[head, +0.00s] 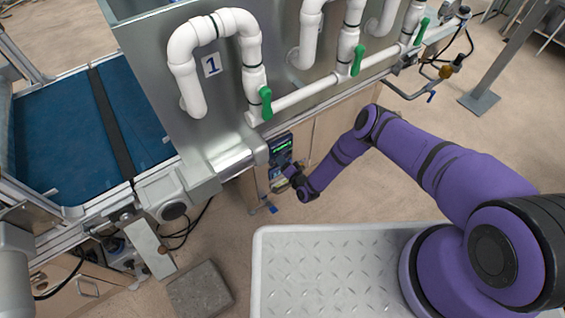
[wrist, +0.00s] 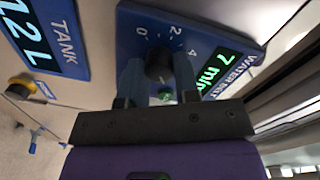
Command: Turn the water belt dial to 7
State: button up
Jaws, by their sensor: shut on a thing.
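The water belt dial (wrist: 160,66) is a black knob on a blue panel (wrist: 205,28) labelled WATER BELT. White marks 0, 2 and 4 show around it; the rest of the scale is hidden behind my gripper. The panel's green display (wrist: 218,66) reads 7 with a partly hidden unit. My gripper (wrist: 158,80) is shut on the dial, one finger on each side. The dial's pointer cannot be made out. In the head view, my gripper (head: 290,178) is at the panel (head: 281,148), and the dial there is too small to see.
A yellow-and-black button (wrist: 22,88) sits below that. White pipes with green valve handles (head: 265,103) run above the panel. A blue belt (head: 60,135) lies to the left.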

dwell(0.4)
jog(key=o, duration=0.9)
jog(key=shift+s+d, duration=0.1)
jog(key=v, duration=1)
jog(key=shift+s+d, duration=0.15)
jog(key=shift+s, duration=0.1)
jog(key=shift+w, duration=0.1)
